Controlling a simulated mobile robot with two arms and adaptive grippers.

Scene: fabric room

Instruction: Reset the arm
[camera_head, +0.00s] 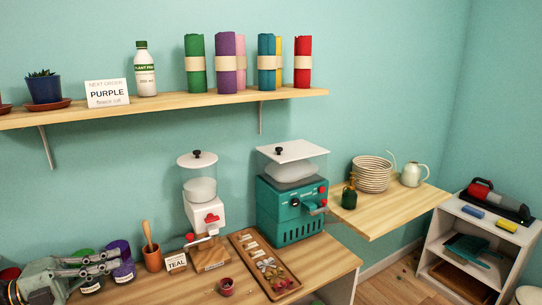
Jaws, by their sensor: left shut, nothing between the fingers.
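My left gripper (112,262) is at the lower left, its arm coming in from the left edge. Its grey fingers are together and empty. They are in front of a purple-lidded jar (122,250) and a green-lidded jar (83,256), partly covering them. I cannot tell whether they touch the jars. My right gripper is not in view.
The wooden counter (185,290) holds a terracotta pot (152,258), a TEAL card (176,262), a white dispenser (204,215), a teal machine (291,205) and a wooden tray (240,236). Above, a shelf (200,101) carries fabric rolls. A red cup (226,287) stands near the front.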

